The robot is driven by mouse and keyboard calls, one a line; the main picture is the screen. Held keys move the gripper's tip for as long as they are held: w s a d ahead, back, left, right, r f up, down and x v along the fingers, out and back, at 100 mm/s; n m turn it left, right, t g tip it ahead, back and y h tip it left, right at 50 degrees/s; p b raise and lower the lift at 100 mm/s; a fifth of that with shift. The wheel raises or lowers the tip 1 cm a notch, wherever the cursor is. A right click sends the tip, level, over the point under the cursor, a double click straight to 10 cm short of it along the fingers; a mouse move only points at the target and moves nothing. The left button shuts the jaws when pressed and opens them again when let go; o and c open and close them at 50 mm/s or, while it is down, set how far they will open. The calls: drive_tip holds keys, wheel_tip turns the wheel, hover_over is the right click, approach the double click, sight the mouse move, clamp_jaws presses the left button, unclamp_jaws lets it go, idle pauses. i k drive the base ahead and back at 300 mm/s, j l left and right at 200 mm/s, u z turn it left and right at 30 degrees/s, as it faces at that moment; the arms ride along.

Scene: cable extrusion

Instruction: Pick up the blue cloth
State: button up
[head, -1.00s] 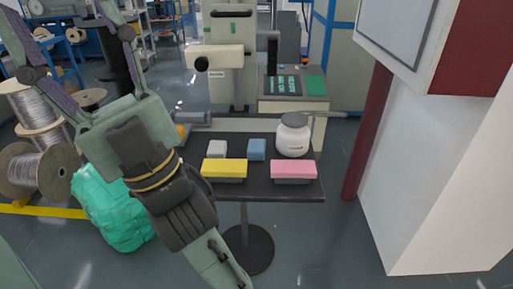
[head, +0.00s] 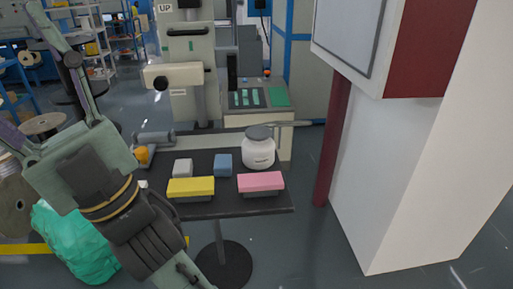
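A small blue block-like item (head: 223,164), which appears to be the blue cloth, lies on the dark table (head: 225,207) in the head view. It sits between a small white block (head: 182,168) and a white jar with a grey lid (head: 258,150). My gripper (head: 40,95) is large in the left of the view, left of the table and apart from the blue item. Its two fingers stand spread wide with nothing seen between them. The fingertips run out of the picture.
A yellow slab (head: 190,187) and a pink slab (head: 260,182) lie along the table's front edge. A grey machine (head: 187,75) stands behind. A dark red post (head: 333,140) and white column (head: 420,180) stand at right. A green bag (head: 75,245) is at lower left.

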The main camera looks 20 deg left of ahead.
sight(223, 162)
drive_tip(key=j+u, duration=0.1)
drive_tip(key=u, duration=0.3)
drive_tip(key=k+j+u, duration=0.1)
drive_tip(key=u, duration=0.25)
drive_tip(key=j+u, duration=0.15)
drive_tip(key=u, duration=0.25)
drive_tip(key=k+j+u, duration=0.1)
drive_tip(key=u, duration=0.25)
drive_tip(key=i, duration=0.5)
